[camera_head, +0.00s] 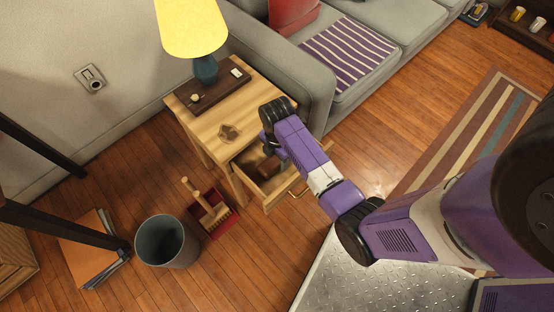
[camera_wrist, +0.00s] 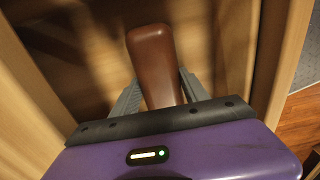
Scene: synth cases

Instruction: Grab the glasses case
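The brown glasses case (camera_wrist: 153,58) lies inside the open drawer (camera_head: 291,186) of the wooden side table. It is smooth with rounded ends, and its near end runs under my gripper in the wrist view. In the head view the case (camera_head: 268,167) shows small and dark in the drawer. My gripper (camera_wrist: 160,78) reaches down at the drawer, with one grey finger on each side of the case. The fingertips are very close to its sides; I cannot tell whether they press on it. In the head view my arm hides the fingers.
The side table (camera_head: 205,120) carries a lit lamp (camera_head: 192,30) and a dark tray (camera_head: 208,92). Drawer walls stand close on both sides of my gripper. A grey bin (camera_head: 166,243) and a brush with a red dustpan (camera_head: 212,212) are on the floor. The sofa (camera_head: 300,75) stands behind.

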